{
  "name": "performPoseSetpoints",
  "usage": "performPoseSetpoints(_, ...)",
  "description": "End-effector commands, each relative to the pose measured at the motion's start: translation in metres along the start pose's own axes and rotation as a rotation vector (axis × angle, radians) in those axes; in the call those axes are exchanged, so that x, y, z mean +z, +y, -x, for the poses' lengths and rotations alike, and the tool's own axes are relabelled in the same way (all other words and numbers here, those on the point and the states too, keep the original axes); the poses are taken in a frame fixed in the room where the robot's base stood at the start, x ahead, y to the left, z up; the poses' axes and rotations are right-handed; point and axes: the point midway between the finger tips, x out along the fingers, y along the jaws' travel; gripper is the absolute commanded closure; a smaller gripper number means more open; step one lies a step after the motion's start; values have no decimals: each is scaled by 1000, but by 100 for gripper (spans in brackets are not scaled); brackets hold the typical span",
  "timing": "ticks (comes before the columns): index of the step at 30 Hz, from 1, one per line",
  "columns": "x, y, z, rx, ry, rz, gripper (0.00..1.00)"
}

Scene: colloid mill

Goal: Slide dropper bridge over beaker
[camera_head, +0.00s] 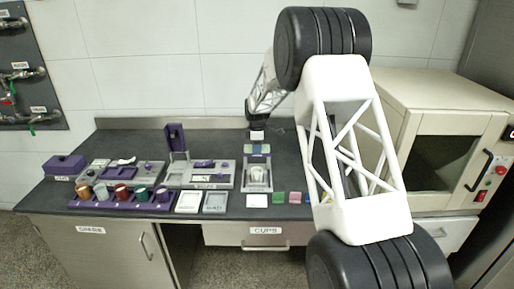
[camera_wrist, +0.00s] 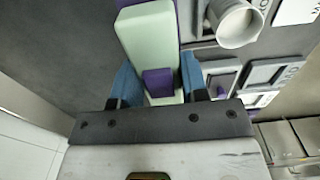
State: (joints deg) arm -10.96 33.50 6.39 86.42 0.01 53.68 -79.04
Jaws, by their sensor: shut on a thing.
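The dropper bridge (camera_wrist: 148,35) is a pale green block with a purple knob, large in the wrist view. My gripper (camera_wrist: 160,84) has its two blue fingers shut on it, one on each side. In the head view my gripper (camera_head: 257,139) reaches down to the bridge (camera_head: 257,149) at the back of a grey station. The beaker (camera_head: 256,174) is a whitish cup in front of the bridge on that station. In the wrist view the beaker (camera_wrist: 237,24) shows beside the bridge, apart from it and not under it. The fingertips are small in the head view.
A grey station with purple parts (camera_head: 209,180) stands left of the beaker. A purple rack (camera_head: 100,204) with several coloured cups is further left. Small coloured tiles (camera_head: 279,198) lie at the front edge. A cream oven (camera_head: 440,125) stands at the right.

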Motion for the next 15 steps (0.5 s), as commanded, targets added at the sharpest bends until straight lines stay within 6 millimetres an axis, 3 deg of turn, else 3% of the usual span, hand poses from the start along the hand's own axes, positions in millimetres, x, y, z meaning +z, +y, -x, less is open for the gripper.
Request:
performPoseSetpoints(7,0,-9,0,-1,0,0,100)
performPoseSetpoints(15,0,-37,0,-1,0,1,100)
